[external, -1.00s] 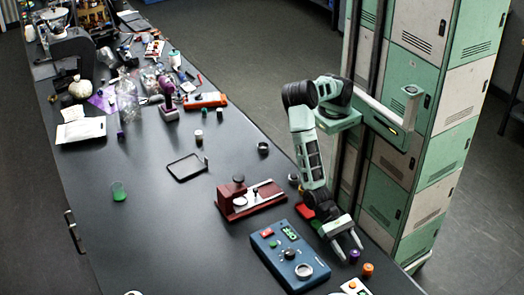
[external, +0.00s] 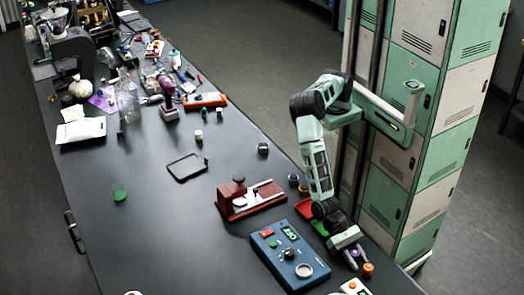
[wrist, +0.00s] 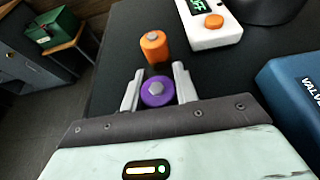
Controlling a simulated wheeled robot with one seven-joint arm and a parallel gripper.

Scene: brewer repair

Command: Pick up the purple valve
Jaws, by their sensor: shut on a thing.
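The purple valve (wrist: 157,92) sits between the two fingers of my gripper (wrist: 158,85) in the wrist view, its grey hex top facing the camera. My gripper is shut on it. In the external view, my gripper (external: 356,259) is low over the table's right edge, and a small part of the purple valve (external: 354,253) shows at the fingers. I cannot tell whether the valve still touches the table.
An orange valve (wrist: 154,46) stands just beyond my fingertips; it also shows in the external view (external: 368,270). A blue device (external: 289,254) and a white device with an orange button (wrist: 208,22) are close by. The table edge is near on the right.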

